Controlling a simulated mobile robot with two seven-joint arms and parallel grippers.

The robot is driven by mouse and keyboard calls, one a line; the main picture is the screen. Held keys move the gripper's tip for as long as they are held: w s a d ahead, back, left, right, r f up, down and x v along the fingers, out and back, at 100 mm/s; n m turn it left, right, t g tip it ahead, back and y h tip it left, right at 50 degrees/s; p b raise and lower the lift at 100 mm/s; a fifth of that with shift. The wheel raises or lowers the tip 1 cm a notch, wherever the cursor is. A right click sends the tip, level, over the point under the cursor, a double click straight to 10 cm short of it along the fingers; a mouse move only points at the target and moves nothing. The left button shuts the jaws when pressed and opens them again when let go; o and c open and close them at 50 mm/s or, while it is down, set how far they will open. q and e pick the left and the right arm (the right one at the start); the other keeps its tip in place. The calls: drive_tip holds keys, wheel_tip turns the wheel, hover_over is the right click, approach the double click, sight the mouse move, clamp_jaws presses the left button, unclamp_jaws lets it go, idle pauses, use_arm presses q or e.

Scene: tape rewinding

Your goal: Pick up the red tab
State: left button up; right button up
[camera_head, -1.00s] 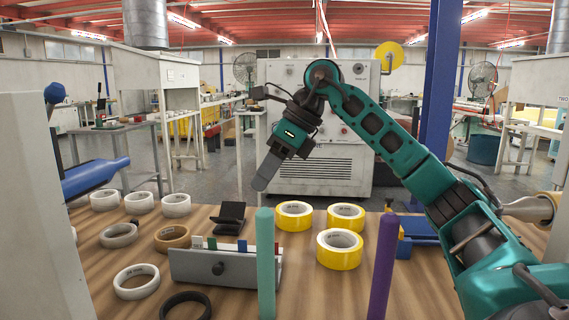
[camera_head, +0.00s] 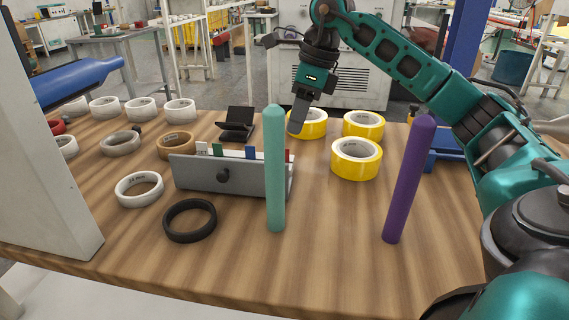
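The red tab (camera_head: 289,156) stands in the slot of a grey metal holder (camera_head: 205,176), at its right end. Only a small part of it shows, just right of the teal post (camera_head: 275,180), which hides some of the holder. Blue (camera_head: 251,153), green (camera_head: 218,150) and white (camera_head: 202,148) tabs stand in the same holder. My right gripper (camera_head: 297,122) hangs pointing down, above and behind the red tab in the picture and apart from it. It is seen side-on, so its opening cannot be told. My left gripper is not in view.
A purple post (camera_head: 408,185) stands at the right. Yellow tape rolls (camera_head: 356,160) lie behind the posts. White (camera_head: 138,189), brown (camera_head: 176,145) and black (camera_head: 190,221) rolls lie around the holder's left. A black stand (camera_head: 237,124) is behind it. The table front is clear.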

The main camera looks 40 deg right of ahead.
drive_tip(key=x, duration=0.2)
drive_tip(key=b+x, duration=0.1)
drive_tip(key=x, duration=0.1)
drive_tip(key=b+x, duration=0.1)
drive_tip(key=x, duration=0.1)
drive_tip(key=shift+s+a+f, duration=0.1)
drive_tip(key=shift+a+f, duration=0.25)
drive_tip(key=shift+a, duration=0.05)
drive_tip(key=shift+f, duration=0.35)
drive_tip(key=c, duration=0.5)
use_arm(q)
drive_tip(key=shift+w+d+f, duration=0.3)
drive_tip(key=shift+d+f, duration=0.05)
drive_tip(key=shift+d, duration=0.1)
use_arm(e)
clamp_jaws()
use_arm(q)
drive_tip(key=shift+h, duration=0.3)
